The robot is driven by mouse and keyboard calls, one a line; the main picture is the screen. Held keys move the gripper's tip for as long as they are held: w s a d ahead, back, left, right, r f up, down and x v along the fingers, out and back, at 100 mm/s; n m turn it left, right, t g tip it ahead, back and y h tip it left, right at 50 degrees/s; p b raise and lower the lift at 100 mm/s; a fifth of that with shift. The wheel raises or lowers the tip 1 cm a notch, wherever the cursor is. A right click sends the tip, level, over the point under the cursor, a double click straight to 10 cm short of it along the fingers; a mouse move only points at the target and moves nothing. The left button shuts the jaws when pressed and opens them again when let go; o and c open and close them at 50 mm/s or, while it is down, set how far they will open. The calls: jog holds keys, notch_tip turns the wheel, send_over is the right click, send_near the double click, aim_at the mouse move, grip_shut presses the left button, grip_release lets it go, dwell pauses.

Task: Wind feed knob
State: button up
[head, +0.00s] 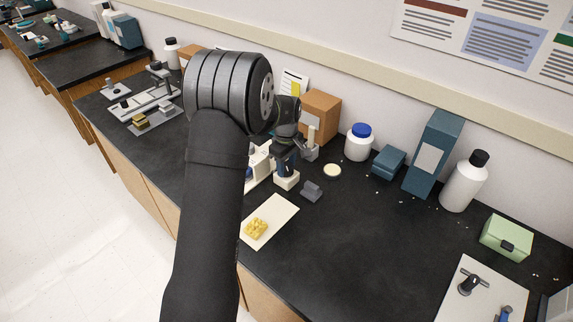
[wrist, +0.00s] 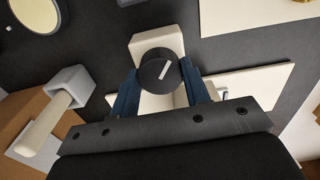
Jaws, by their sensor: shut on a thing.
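The feed knob (wrist: 160,71) is a round black knob with a white line on its face, in the middle of the wrist view. The line tilts up to the right. The knob is on a cream-white device (wrist: 158,42), which is mostly hidden behind my arm in the head view, with a white part (head: 286,181) showing. My gripper (wrist: 161,84) has its two blue fingers on either side of the knob, shut on it. In the head view my gripper (head: 286,160) is low over the device, and the knob is hidden there.
A grey block (head: 311,191) lies right of the device. A white board (head: 270,222) with yellow pieces (head: 256,229) lies in front. Behind stand a cardboard box (head: 320,116), a blue-lidded white jar (head: 358,143) and a round cream dish (head: 332,170). The bench's front middle is clear.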

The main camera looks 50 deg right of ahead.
aim_at(286, 166)
jog(key=n, duration=0.4)
jog(key=shift+n, duration=0.3)
jog(key=n, duration=0.4)
jog(key=shift+n, duration=0.3)
jog(key=o, duration=1)
jog(key=shift+c, duration=0.2)
jog(key=shift+r, duration=0.1)
notch_tip(286, 166, up, 17)
jog(key=shift+r, duration=0.15)
